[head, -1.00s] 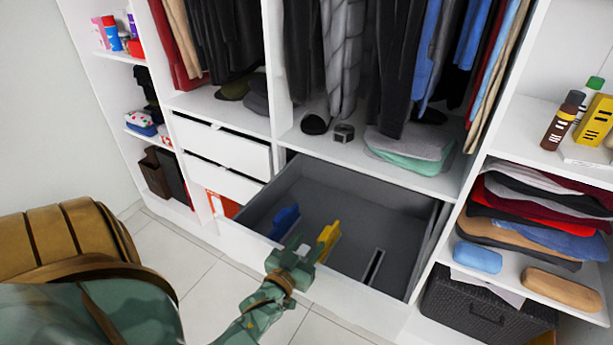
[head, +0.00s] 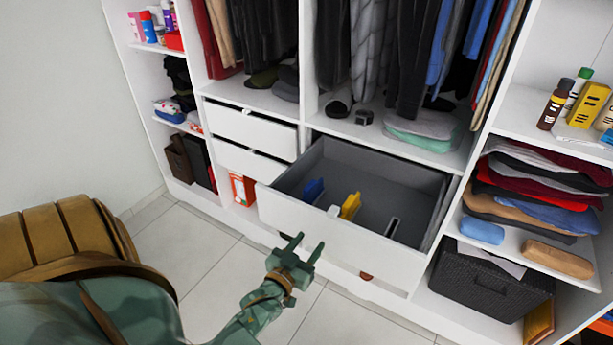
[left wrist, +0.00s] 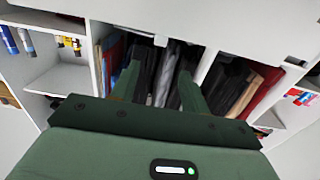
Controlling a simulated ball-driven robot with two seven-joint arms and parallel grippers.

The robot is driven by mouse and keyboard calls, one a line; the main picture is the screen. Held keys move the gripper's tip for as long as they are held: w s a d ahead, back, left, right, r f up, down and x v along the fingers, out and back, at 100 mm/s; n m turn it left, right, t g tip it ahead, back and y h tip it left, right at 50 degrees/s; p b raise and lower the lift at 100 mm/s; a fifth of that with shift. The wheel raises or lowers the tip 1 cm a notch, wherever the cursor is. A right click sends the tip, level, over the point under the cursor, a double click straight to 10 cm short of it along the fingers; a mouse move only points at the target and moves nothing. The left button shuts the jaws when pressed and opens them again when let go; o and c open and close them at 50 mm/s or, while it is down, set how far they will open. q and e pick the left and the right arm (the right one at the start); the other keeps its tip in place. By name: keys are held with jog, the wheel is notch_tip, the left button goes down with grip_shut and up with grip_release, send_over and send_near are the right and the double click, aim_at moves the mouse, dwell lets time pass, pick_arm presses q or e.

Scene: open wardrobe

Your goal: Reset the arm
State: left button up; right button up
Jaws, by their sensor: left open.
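My left gripper (head: 306,249) is green, open and empty. In the head view it hangs in front of the open grey drawer (head: 290,212), over the tiled floor, apart from the drawer front. In the left wrist view its two fingers (left wrist: 156,85) point toward the hanging clothes, with nothing between them. The drawer holds a blue item (head: 313,190), a yellow item (head: 350,206) and a narrow light-edged item (head: 391,227). My right gripper is not in view.
The white wardrobe stands ahead, with two smaller drawers (head: 250,130) slightly open at left. Folded clothes (head: 540,190) and a dark basket (head: 485,284) fill the right shelves. Hanging clothes (head: 375,50) are above the drawer. The tiled floor (head: 195,250) in front is clear.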

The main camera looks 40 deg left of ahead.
pick_arm(q)
jog(key=shift+f, duration=0.1)
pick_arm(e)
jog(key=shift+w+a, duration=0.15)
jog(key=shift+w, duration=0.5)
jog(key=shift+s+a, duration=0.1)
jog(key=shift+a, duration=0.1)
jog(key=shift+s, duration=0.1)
